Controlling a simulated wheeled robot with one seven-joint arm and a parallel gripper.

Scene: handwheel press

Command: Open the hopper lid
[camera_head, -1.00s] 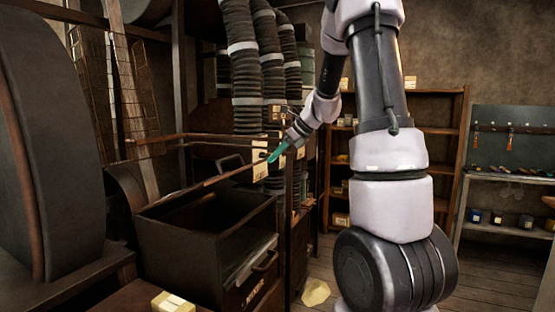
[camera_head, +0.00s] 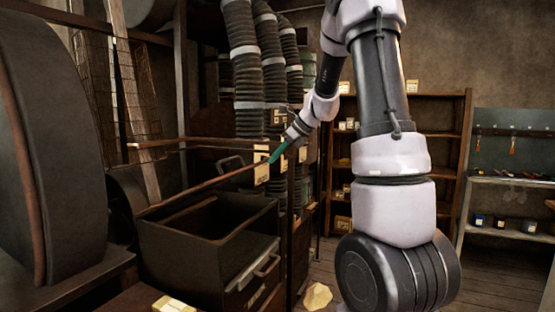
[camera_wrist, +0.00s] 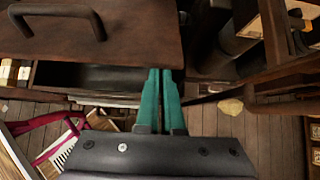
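The hopper (camera_head: 175,246) is a dark open-topped metal box at the lower left of the head view, and its empty-looking inside shows. Its lid (camera_head: 205,187) shows nearly edge-on as a thin brown strip, tilted up towards the right above the box. The lid's handle (camera_head: 231,160) stands on its upper face. In the wrist view, the lid (camera_wrist: 130,45) is a brown panel with a dark handle (camera_wrist: 60,10). My gripper (camera_head: 272,158) is at the lid's raised right end. Its teal fingers (camera_wrist: 165,72) lie together, with their tips at or under the lid's edge; exact contact is unclear.
Ribbed hoses (camera_head: 245,75) hang behind the hopper. A large dark wheel (camera_head: 55,150) stands at the left. Shelves (camera_head: 450,140) and a workbench (camera_head: 510,180) line the back right. A yellowish scrap (camera_head: 317,296) lies on the floor beside the hopper.

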